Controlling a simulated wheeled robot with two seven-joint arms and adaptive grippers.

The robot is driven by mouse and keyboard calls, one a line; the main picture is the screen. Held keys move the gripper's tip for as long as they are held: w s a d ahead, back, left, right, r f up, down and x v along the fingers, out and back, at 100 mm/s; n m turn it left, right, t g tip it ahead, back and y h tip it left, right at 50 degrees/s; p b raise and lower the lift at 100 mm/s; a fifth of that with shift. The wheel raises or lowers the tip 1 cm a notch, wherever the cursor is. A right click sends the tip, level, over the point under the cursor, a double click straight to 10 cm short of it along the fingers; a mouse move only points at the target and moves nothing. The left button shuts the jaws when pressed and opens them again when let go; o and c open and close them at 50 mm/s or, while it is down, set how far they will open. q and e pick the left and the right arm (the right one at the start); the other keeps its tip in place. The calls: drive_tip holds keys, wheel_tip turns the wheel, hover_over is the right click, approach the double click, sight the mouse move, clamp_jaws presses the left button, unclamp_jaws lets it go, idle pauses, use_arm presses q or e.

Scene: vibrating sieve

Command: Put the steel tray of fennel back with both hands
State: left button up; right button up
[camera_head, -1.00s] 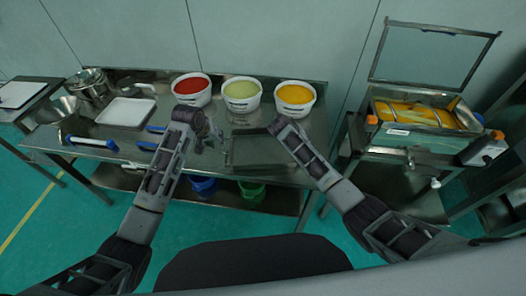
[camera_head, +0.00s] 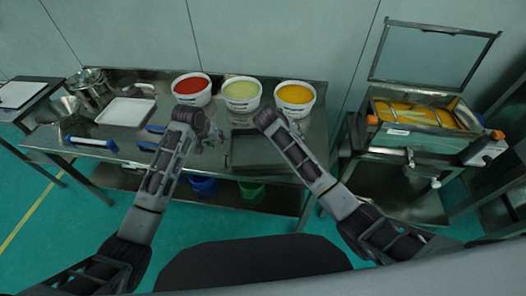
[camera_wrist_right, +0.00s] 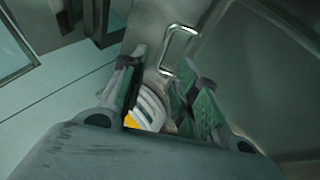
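The steel tray (camera_head: 255,160) is a dark, shallow rectangle on the steel table, in front of the tubs. My right forearm covers part of its right side, and I cannot make out any fennel in it. In the right wrist view a wire handle (camera_wrist_right: 180,48) stands out from a steel surface, just beyond my right gripper (camera_wrist_right: 160,92). That gripper's green fingers are apart, with nothing visibly held. In the head view its fingers are mostly hidden behind my wrist. My left gripper (camera_head: 210,138) is left of the tray, too small and dark to read.
Tubs of red (camera_head: 192,90), pale green (camera_head: 241,95) and yellow (camera_head: 294,98) contents stand along the back. A white tray (camera_head: 125,112), pots (camera_head: 90,85) and blue-handled tools (camera_head: 92,143) are at left. The sieve machine (camera_head: 425,120) with raised lid stands at right.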

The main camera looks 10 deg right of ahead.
drive_tip(key=shift+v, duration=1.2)
